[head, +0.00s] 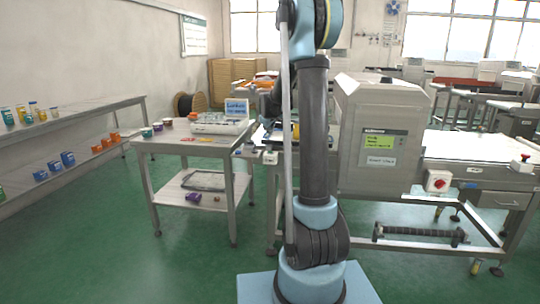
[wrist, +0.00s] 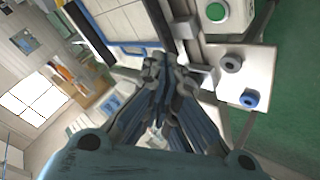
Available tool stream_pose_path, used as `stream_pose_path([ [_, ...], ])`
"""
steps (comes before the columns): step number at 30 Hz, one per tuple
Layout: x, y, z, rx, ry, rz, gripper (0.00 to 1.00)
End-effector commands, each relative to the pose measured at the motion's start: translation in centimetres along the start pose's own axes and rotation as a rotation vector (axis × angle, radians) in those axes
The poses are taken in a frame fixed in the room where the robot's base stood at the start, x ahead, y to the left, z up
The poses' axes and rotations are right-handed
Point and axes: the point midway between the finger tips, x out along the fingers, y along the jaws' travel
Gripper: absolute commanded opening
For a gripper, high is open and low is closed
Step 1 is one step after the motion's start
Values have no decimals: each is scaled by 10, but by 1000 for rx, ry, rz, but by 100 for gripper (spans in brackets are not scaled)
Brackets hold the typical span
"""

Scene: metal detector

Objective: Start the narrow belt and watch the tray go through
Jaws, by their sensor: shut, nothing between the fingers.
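The metal detector (head: 385,135) is a large pale housing with a green-lit screen, right of my arm in the head view. A belt surface (head: 470,146) runs out of its right side. My gripper (wrist: 160,65) is shut and empty in the wrist view; in the head view it is largely hidden by my arm. A green round button (wrist: 216,12) on a white box is up and right of the fingertips, apart from them. A blue-edged frame (wrist: 130,45) lies beyond the fingertips; whether it is the tray or belt edging I cannot tell.
A side table (head: 200,138) with small jars stands left of the belt. A red switch box (head: 438,182) is on the right front frame. A dark knob (wrist: 230,62) and a blue knob (wrist: 249,98) sit near the button. Green floor is open in front.

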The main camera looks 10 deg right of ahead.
Motion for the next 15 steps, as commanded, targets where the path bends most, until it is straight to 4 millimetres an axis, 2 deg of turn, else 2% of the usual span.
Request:
stream_pose_path([
  [15, 41, -30, 30, 0, 0, 0, 0],
])
